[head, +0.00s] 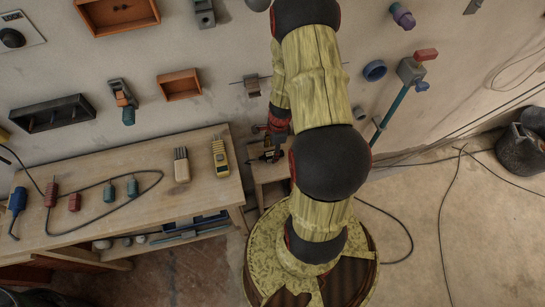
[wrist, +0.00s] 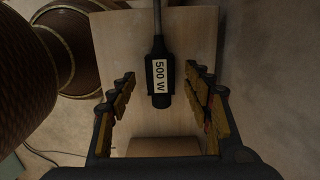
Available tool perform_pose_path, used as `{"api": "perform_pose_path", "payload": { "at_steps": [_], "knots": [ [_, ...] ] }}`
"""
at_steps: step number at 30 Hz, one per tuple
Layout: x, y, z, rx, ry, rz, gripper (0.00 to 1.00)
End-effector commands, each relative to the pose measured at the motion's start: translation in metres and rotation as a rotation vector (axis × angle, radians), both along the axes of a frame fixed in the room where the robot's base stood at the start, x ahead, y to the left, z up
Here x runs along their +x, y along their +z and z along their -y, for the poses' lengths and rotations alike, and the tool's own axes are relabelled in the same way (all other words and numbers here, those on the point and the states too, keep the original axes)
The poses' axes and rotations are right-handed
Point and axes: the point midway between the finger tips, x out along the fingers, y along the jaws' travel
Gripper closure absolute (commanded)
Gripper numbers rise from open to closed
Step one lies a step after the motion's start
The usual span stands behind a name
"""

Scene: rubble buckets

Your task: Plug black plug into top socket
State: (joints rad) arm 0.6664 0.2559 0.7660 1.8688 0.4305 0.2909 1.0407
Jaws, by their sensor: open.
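The black plug (wrist: 160,82) has a white "500 W" label and a cable running up out of the wrist view. It lies over a pale wooden surface (wrist: 115,50), between the fingers of my gripper (wrist: 160,100). The fingers are open, one on each side of the plug, with a visible gap on both sides. In the head view my gripper (head: 272,145) is low over a small wooden stand (head: 263,174) beside the workbench, partly hidden by my arm. I cannot pick out the top socket with certainty in either view.
The wooden workbench (head: 120,180) at left holds a yellow meter (head: 220,158) and several coloured connectors on a dark cable. Wall fixtures include an orange box (head: 180,85) and a black tray (head: 52,114). A dark bucket (head: 520,148) stands at right. The floor right of my base is mostly clear, with cables.

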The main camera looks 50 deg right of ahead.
Motion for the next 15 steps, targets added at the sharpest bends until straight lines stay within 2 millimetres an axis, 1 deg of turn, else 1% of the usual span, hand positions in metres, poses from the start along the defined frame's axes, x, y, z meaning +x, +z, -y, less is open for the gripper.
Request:
{"api": "perform_pose_path", "payload": {
  "at_steps": [1,4,11,15],
  "knots": [
    [0.001,-0.013,0.000,0.000,0.001,-0.001,0.50],
    [0.001,-0.023,-0.002,0.000,0.002,0.000,0.50],
    [0.002,-0.023,-0.002,-0.001,0.001,0.001,0.50],
    [0.002,-0.023,-0.002,-0.001,0.001,0.001,0.56]
  ]
}}
